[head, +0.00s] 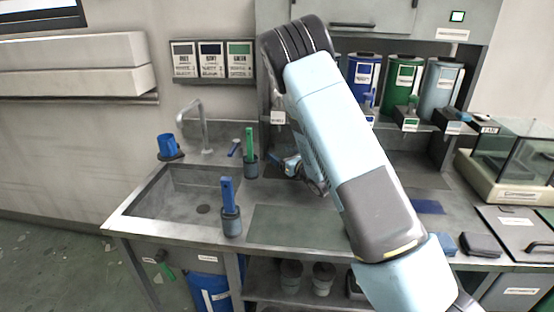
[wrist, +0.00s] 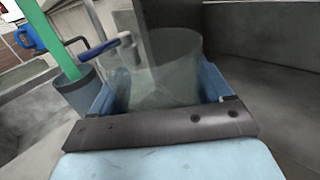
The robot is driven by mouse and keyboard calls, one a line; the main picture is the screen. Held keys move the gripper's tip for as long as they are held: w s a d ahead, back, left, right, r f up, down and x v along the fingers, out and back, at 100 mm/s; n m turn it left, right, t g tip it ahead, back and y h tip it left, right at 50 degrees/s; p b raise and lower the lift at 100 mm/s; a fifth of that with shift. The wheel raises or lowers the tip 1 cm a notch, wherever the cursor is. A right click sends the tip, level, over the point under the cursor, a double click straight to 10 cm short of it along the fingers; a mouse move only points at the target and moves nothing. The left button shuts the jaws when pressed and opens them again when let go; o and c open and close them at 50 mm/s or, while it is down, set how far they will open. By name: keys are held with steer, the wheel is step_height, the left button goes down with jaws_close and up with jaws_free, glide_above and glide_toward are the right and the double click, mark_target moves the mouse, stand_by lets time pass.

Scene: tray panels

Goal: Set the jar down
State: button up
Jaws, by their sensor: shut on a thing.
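The jar (wrist: 160,70) is a clear, greenish glass-like cylinder in the wrist view. My gripper (wrist: 157,88) is shut on it, with a light blue finger on each side. In the head view my gripper (head: 290,166) is over the back of the counter, right of the green-handled tool; my arm hides much of this area, and I cannot make out the jar there. The jar's base is hidden in the wrist view by the gripper body, so I cannot tell whether it touches the counter.
A cup with a green handle (head: 250,165) stands close left of my gripper. A cup with a blue handle (head: 231,222) stands nearer the front, beside the sink (head: 185,200). A dark panel (head: 300,226) on the counter is bare.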

steer(key=shift+w+a+f, duration=0.1)
steer(key=shift+a+f, duration=0.25)
steer(key=shift+a, duration=0.2)
steer(key=shift+a+f, duration=0.35)
steer(key=shift+a, duration=0.2)
steer(key=o, duration=1.3)
steer(key=v, duration=1.2)
